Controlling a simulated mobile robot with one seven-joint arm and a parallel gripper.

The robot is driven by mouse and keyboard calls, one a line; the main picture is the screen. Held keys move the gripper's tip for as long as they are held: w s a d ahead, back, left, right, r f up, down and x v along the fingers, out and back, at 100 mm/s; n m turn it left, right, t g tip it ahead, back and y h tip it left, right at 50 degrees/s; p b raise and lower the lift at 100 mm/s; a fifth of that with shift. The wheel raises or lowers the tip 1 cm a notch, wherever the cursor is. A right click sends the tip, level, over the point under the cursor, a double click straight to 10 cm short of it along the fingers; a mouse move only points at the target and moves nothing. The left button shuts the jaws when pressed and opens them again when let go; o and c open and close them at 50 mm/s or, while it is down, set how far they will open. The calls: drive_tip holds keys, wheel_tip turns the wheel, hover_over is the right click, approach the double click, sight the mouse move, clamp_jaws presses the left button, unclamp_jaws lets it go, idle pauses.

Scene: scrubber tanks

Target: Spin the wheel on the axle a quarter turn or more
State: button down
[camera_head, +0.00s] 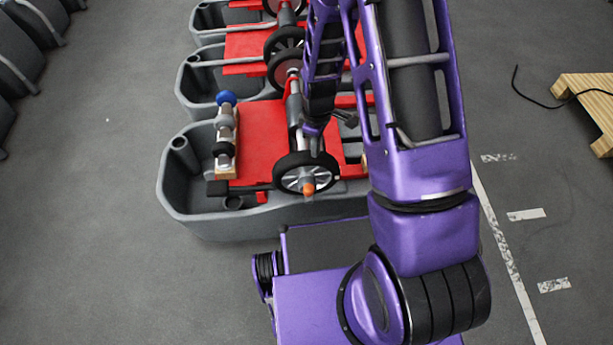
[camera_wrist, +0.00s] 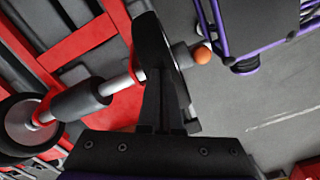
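The wheel (camera_head: 291,182) has a black tyre, pale spokes and an orange-tipped hub. It sits upright on the near end of the axle, over the red frame of the nearest grey tank. In the wrist view the wheel (camera_wrist: 183,84) shows nearly edge-on, partly hidden by my gripper. The axle (camera_wrist: 115,84) runs left from it through a dark grey sleeve to another wheel (camera_wrist: 18,126). My gripper (camera_wrist: 156,62) is at the tyre's rim; in the head view it is by the top of the wheel, mostly hidden by my arm. Its finger opening and contact are unclear.
The nearest grey tank (camera_head: 172,195) also carries a wooden block (camera_head: 226,172) with black, grey and blue round parts. More tanks stand behind it. A wooden pallet (camera_head: 590,95) and a black cable lie at right.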

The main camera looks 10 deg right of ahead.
sight(326, 158)
drive_tip(key=shift+s+d+f, duration=0.1)
drive_tip(key=shift+d+f, duration=0.2)
drive_tip(key=shift+d, duration=0.25)
drive_tip(key=shift+s+d+f+b, duration=0.1)
drive_tip(key=shift+d+f+b, duration=0.2)
drive_tip(key=shift+d, duration=0.2)
drive_tip(key=shift+d+f+b, duration=0.25)
drive_tip(key=shift+d, duration=0.25)
drive_tip(key=shift+a+r, duration=0.1)
drive_tip(key=shift+r+p, duration=0.5)
drive_tip(key=shift+r, duration=0.05)
wheel_tip(326, 158, up, 6)
drive_tip(key=p, duration=0.4)
